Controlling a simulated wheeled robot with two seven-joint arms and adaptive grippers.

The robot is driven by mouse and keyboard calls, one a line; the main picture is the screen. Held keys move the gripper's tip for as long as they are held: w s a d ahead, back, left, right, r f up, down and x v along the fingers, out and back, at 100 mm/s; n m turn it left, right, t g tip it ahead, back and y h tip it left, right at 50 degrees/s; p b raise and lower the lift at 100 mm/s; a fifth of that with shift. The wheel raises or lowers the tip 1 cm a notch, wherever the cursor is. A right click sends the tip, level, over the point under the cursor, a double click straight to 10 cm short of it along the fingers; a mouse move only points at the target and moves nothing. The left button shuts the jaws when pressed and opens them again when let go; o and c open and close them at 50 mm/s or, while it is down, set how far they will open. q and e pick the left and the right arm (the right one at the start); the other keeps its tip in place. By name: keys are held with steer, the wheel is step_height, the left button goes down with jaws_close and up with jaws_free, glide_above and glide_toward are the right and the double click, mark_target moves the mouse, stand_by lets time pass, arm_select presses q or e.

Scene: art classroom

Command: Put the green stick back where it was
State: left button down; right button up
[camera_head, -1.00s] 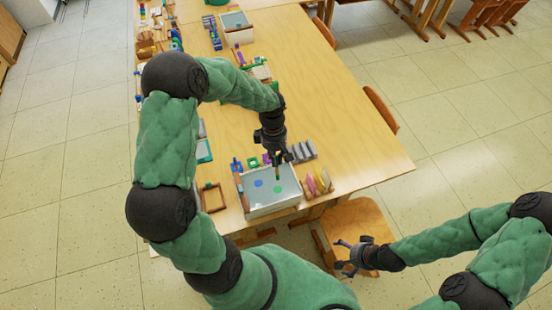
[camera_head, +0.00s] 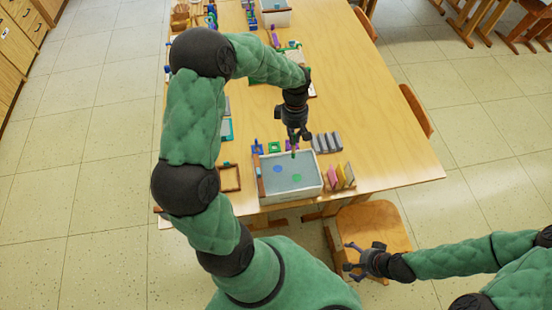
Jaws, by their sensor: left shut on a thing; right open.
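My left gripper (camera_head: 294,138) points down over the far rim of a white-walled box with a grey inside (camera_head: 263,203). It is shut on a thin green stick (camera_head: 293,153), mostly hidden by the fingers, whose lower end shows just below them. Inside the box are a blue round spot (camera_head: 278,169) and a green round spot (camera_head: 296,178). The stick's visible end appears above and behind the green spot; its height is hard to tell. My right gripper (camera_head: 351,258) is open and empty by the wooden chair, below table height.
Right of the box are coloured upright slabs (camera_head: 340,178) and a grey ridged block (camera_head: 327,142). Small blue and green pieces (camera_head: 274,147) lie behind it. A wooden frame (camera_head: 230,178) lies left. A wooden chair (camera_head: 372,226) stands at the front. The table's right side (camera_head: 380,140) is clear.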

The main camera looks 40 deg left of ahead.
arm_select(q)
steer(key=w+a+f+t+y+b, duration=0.1)
steer(key=w+a+f+b, duration=0.15)
steer(key=a+b, duration=0.4)
steer(key=w+a+f+b, duration=0.1)
steer(key=a+f+b, duration=0.35)
steer(key=b, duration=0.35)
step_height(320, 180, down, 9)
steer(key=b, duration=0.2)
steer(key=shift+n+b, duration=0.3)
steer(key=shift+s+a, duration=0.1)
steer(key=c, duration=1.6)
jaws_free()
steer(key=shift+f, duration=0.1)
steer(key=shift+c, duration=0.2)
steer(key=o, duration=0.3)
steer(key=shift+o, duration=0.2)
step_height(320, 180, up, 12)
steer(key=p, duration=0.3)
steer(key=shift+r+p, duration=0.2)
steer(key=shift+p, duration=0.15)
